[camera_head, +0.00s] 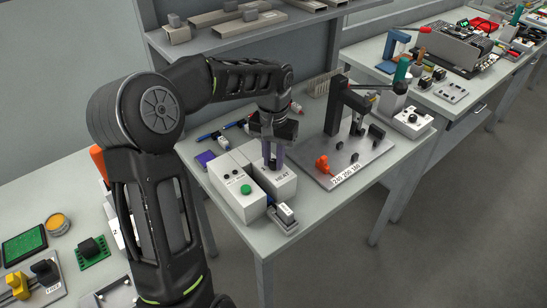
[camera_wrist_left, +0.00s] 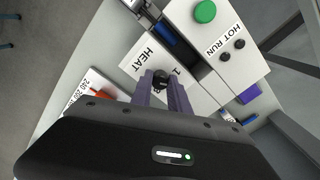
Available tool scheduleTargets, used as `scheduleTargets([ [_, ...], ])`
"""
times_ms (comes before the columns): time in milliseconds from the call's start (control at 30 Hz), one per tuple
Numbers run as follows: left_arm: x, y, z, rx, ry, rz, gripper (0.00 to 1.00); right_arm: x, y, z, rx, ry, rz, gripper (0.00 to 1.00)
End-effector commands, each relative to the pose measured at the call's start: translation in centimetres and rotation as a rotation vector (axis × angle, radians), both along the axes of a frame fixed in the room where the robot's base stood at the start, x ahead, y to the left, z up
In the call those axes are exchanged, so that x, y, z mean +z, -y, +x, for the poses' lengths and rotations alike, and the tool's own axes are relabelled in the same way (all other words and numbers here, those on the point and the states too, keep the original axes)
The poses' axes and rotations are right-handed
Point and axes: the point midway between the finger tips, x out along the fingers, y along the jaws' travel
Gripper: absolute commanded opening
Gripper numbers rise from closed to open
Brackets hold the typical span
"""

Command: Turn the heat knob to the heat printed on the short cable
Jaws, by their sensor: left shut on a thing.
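My left gripper (camera_head: 273,163) points down at the white box marked HEAT (camera_head: 284,187). In the left wrist view its purple fingers (camera_wrist_left: 162,88) are shut on the black heat knob (camera_wrist_left: 162,77), which stands on the HEAT box (camera_wrist_left: 133,66). My right gripper is not in view.
A white box with a green button (camera_head: 246,189), marked HOT and RUN in the wrist view, stands beside the HEAT box. A plate labelled 240 200 160 (camera_head: 348,173) carries an orange handle (camera_head: 323,164) and a black press (camera_head: 343,107).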

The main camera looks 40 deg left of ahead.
Motion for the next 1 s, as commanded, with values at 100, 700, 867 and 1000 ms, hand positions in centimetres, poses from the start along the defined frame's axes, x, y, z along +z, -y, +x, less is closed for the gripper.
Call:
scheduleTargets([
  [100,0.08,0.02,0.00,-0.109,0.000,0.001,0.00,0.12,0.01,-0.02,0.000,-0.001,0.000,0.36],
  [700,0.04,0.00,0.01,-0.500,0.001,0.001,0.00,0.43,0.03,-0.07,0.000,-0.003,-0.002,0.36],
  [867,0.02,-0.01,0.01,-0.524,0.000,0.001,0.00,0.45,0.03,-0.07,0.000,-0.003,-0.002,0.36],
  [1000,0.01,-0.02,0.01,-0.528,0.000,0.001,0.00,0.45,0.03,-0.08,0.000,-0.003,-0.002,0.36],
])
